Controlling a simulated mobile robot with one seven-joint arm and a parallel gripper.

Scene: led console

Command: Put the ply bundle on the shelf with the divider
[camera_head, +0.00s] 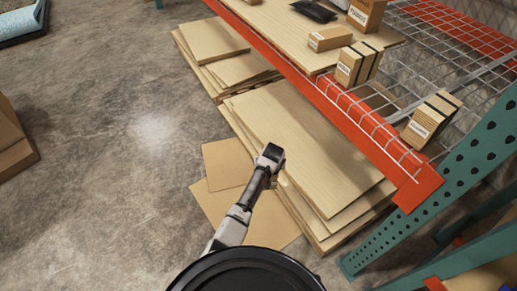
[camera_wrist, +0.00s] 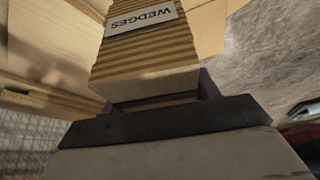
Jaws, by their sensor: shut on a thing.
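My gripper (camera_head: 270,155) is over the low stack of wooden sheets, in front of the orange shelf beam. In the wrist view it is shut on a layered wood-coloured bundle (camera_wrist: 150,45) with a white label reading WEDGES, seen upside down. The bundle's near end sits between the fingers, which are mostly hidden. In the head view my own wrist hides the bundle. The wire-mesh shelf (camera_head: 405,75) lies up and to the right of my gripper. A grey bar (camera_head: 462,82) crosses its mesh; I cannot tell whether it is the divider.
Banded blocks (camera_head: 347,66) and another banded group (camera_head: 423,128) stand on the shelf near its orange beam (camera_head: 340,108). Cardboard boxes (camera_head: 330,39) and a black packet (camera_head: 314,10) are on the board farther back. A green upright (camera_head: 440,185) bounds the right.

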